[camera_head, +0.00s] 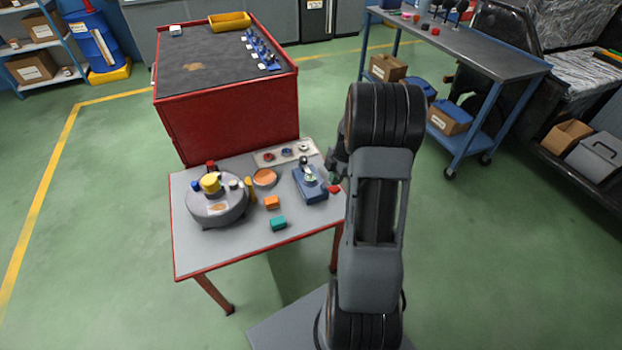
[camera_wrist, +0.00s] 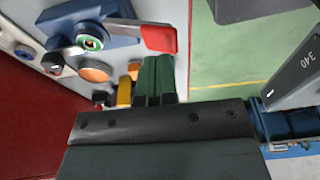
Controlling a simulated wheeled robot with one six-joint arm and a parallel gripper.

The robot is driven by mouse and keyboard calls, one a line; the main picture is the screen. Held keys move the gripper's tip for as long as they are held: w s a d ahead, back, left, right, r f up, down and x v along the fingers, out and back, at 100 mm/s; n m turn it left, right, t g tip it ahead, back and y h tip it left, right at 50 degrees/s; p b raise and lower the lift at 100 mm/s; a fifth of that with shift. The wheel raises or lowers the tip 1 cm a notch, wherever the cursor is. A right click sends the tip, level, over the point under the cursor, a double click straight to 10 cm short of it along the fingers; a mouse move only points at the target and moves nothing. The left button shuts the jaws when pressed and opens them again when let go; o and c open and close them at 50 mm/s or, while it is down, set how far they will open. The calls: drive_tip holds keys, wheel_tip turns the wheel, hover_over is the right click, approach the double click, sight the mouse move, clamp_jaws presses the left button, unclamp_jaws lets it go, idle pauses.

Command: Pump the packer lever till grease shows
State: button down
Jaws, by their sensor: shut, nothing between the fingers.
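The packer is a blue block (camera_head: 310,187) at the right side of the small table, with a round fitting on top. In the wrist view the fitting shows a green ring (camera_wrist: 90,43) around a pale centre. The lever, with a red end (camera_wrist: 162,40), sticks out to the right of the packer in the wrist view; its red end also shows in the head view (camera_head: 334,189). My gripper (camera_wrist: 159,60) is shut and empty, its tips close to the red end; I cannot tell whether they touch. My arm hides part of the table's right edge.
The small table (camera_head: 215,257) also holds a grey round turntable (camera_head: 208,211) with a yellow cylinder, an orange disc (camera_head: 265,177), an orange block (camera_head: 272,202) and a teal block (camera_head: 278,223). A red cabinet (camera_head: 230,125) stands behind. The floor to the left is open.

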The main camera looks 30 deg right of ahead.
sight(335, 188)
drive_tip(key=shift+f, duration=0.25)
idle(0.3)
drive_tip(key=shift+f+b, duration=2.05)
drive_tip(key=shift+f, duration=0.15)
drive_tip(key=shift+r+p, duration=2.85)
drive_tip(key=shift+r, duration=1.6)
drive_tip(key=shift+f, duration=0.1)
